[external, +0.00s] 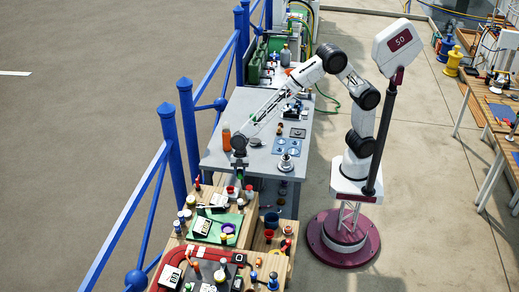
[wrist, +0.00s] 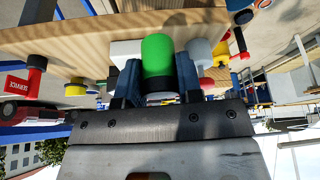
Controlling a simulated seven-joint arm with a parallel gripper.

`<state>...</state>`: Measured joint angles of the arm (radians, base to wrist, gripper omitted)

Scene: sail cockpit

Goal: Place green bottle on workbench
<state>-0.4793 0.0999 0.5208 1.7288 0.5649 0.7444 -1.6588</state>
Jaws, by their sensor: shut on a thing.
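My gripper (external: 240,165) is shut on the green bottle. In the wrist view the bottle (wrist: 158,56) sits between the two blue fingers, green with a dark band at the gripper end. In the external view the gripper hangs near the front left edge of the grey-topped workbench (external: 213,158), above the gap toward the wooden table. The bottle shows there only as a small green spot (external: 240,176), mostly hidden by the gripper. Whether the bottle touches anything cannot be told.
The wooden table (external: 259,239) in front is crowded with small jars, cups and a green mat (external: 221,227). An orange bottle (external: 226,137) stands at the workbench's left edge. Metal parts (external: 286,162) lie on its right side. Blue railing (external: 172,150) runs along the left.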

